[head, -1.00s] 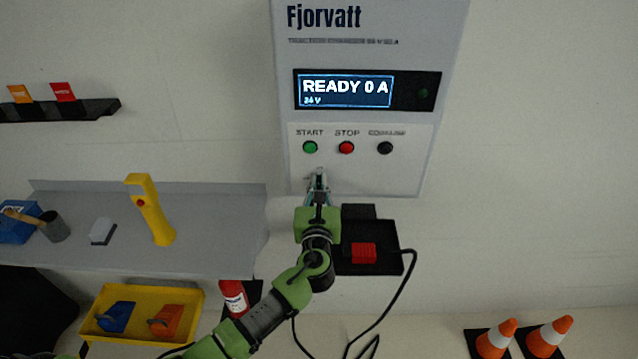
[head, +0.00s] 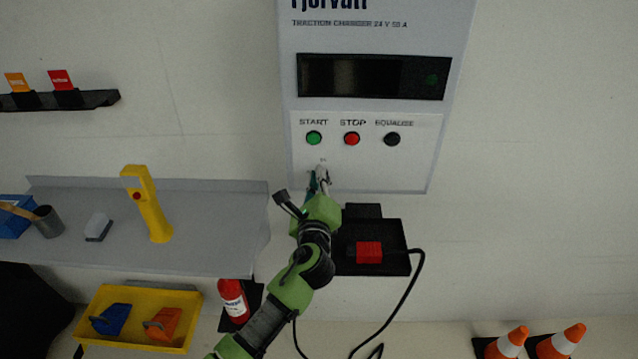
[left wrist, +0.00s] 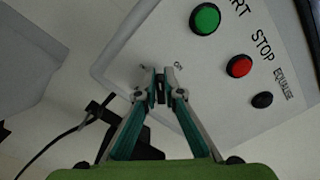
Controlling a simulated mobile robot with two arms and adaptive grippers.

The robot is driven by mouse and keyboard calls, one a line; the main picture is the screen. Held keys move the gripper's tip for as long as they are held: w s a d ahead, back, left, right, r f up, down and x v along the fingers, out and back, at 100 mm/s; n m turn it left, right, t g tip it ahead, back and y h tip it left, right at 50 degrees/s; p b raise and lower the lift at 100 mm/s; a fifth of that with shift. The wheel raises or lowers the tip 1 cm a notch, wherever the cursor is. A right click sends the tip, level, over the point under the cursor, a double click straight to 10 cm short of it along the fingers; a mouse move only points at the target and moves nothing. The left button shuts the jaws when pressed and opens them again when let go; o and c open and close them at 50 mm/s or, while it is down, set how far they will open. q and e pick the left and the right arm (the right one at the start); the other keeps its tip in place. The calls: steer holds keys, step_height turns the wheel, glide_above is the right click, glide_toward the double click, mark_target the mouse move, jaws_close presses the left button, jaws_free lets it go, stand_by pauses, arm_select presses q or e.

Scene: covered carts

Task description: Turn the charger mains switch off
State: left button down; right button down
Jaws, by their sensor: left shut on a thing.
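The grey wall charger (head: 460,60) fills the upper middle of the head view. Its display (head: 372,76) is dark. Its mains switch, a small black knob (left wrist: 161,88), sits low on the panel, below the green START button (head: 314,138). An ON mark shows beside it in the left wrist view. My left gripper (head: 320,180) is at the switch; the left wrist view shows its fingertips (left wrist: 161,84) closed on the knob. The fingers hide much of the knob in the head view. My right gripper is in neither view.
A red plug (head: 368,252) with a cable rests on a black holder below the charger. A grey shelf (head: 215,225) with a yellow handheld tool (head: 147,205) is on the left. A yellow tray (head: 150,340) and red extinguisher (head: 233,300) are lower left.

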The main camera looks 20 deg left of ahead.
arm_select(q)
steer(key=shift+s+a+f+n+b, duration=0.1)
steer(key=shift+f+n+b, duration=0.15)
steer(key=shift+n+b, duration=0.9)
steer(key=shift+w+a+f+n+b, duration=0.15)
steer(key=shift+n+b, duration=0.35)
steer(key=shift+n, duration=1.15)
steer(key=shift+s+d+f+n+b, duration=0.15)
steer(key=shift+f+n+b, duration=0.15)
steer(key=shift+n+b, duration=0.85)
steer(key=shift+a+n, duration=0.1)
steer(key=shift+n, duration=0.25)
steer(key=c, duration=2.2)
jaws_free()
steer(key=shift+o, duration=0.2)
steer(key=shift+p, duration=0.3)
steer(key=v, duration=1.2)
steer(key=shift+r, duration=0.1)
